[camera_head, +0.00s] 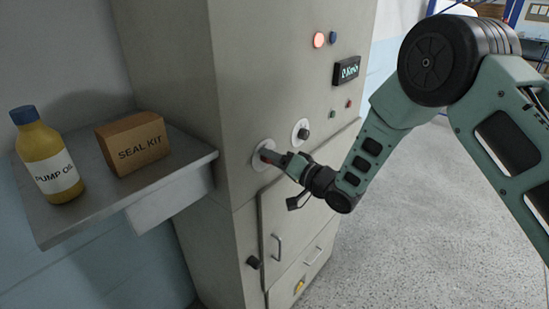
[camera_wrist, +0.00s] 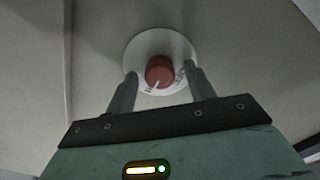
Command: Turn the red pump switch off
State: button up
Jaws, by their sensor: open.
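The red pump switch (camera_wrist: 159,72) is a round red knob on a white dial plate (camera_wrist: 150,44) on the cabinet front. A white pointer line on the knob points down and slightly left in the wrist view, toward small lettering too blurred to read. In the head view the white dial plate (camera_head: 262,150) shows, and my gripper largely covers the knob. My gripper (camera_wrist: 160,84) is open, with one finger on each side of the knob. I see gaps between the fingers and the knob; I cannot tell how deep the fingertips reach.
A second, black knob (camera_head: 303,132) on a white plate sits just right of the switch. A shelf (camera_head: 95,206) with a pump oil bottle (camera_head: 48,160) and a seal kit box (camera_head: 133,143) stands left.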

jog(key=c, duration=1)
jog(key=shift+f+b, duration=0.2)
jog(key=shift+b, duration=0.4)
jog(key=n+b, duration=1.7)
jog(key=b, duration=0.9)
jog(key=shift+r+n, duration=0.1)
jog(key=shift+n, duration=0.3)
jog(key=shift+s+r+b, duration=0.1)
jog(key=shift+b, duration=0.2)
